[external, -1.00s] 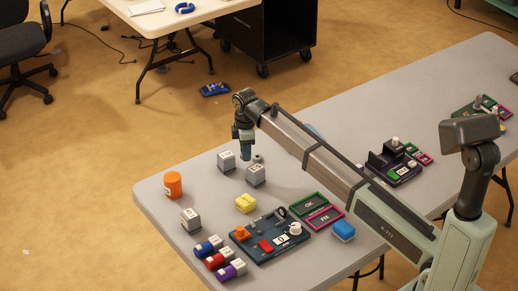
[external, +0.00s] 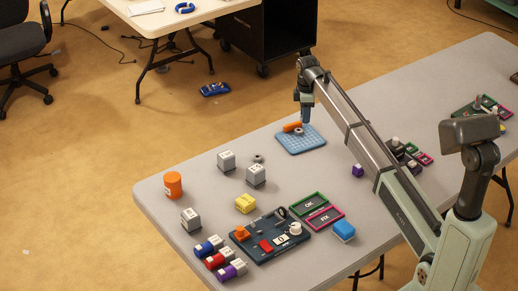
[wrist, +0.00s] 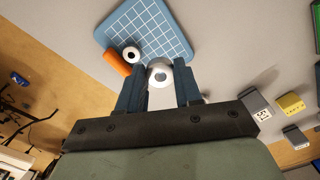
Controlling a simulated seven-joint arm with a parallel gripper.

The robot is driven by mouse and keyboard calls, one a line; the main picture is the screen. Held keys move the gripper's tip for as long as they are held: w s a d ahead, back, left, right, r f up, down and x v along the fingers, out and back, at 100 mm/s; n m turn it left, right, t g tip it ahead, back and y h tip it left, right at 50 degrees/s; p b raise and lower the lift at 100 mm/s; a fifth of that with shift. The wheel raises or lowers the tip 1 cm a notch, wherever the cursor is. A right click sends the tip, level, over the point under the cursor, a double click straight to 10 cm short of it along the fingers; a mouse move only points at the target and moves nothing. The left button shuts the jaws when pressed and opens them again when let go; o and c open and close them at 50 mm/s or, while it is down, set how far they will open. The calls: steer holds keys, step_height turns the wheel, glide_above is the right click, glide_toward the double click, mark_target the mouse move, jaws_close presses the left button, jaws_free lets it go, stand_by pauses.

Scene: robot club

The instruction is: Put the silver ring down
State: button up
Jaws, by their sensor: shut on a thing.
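My gripper (wrist: 160,88) is shut on a silver ring (wrist: 160,74), which sits between the fingertips in the wrist view. The mat (wrist: 176,22) also shows in the wrist view. A second ring (wrist: 131,54) with a dark hole and an orange cylinder (wrist: 117,62) lie side by side at the mat's edge, left of the held ring. I cannot tell the held ring's height above the mat.
Two grey blocks (external: 226,160) and another small ring (external: 258,158) stand to the left on the table. An orange cup-like cylinder (external: 173,185), a yellow block (external: 245,203) and a dark tray of parts (external: 270,238) are nearer. A purple block (external: 358,170) lies right of the mat.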

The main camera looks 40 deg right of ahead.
mark_target(303, 142)
steer(key=shift+w+d+n, duration=0.1)
steer(key=shift+w+n, duration=0.1)
steer(key=shift+n, duration=1.3)
steer(key=shift+f+n, duration=0.2)
steer(key=shift+n, duration=0.1)
steer(key=shift+f, duration=4.75)
steer(key=shift+f, duration=0.2)
steer(key=o, duration=0.8)
steer(key=shift+r, duration=0.15)
step_height(303, 142, up, 12)
steer(key=shift+r, duration=0.1)
